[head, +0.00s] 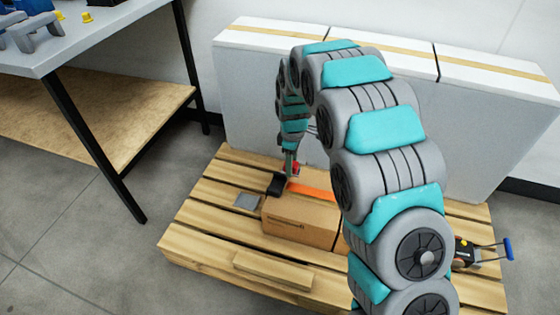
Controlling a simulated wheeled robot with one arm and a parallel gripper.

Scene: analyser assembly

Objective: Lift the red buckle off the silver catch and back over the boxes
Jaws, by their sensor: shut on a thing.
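My gripper (290,172) reaches down from the far end of my arm to the left end of the cardboard boxes. It is shut on the red buckle (296,168), of which only a small red patch shows beside the gripper. An orange strap (315,191) runs over the top of the boxes (300,222) from near the gripper to the right, behind my arm. A dark block-like part (277,185) sits just below and left of the gripper. A flat grey plate (248,201), perhaps the silver catch, lies left of the boxes; the buckle appears apart from it.
The boxes stand on a wooden pallet (205,227). My arm hides their right part. A device with a blue handle (508,248) is at the pallet's right. White-topped grey blocks (245,95) stand behind. A table (95,40) with a lower shelf is at the left.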

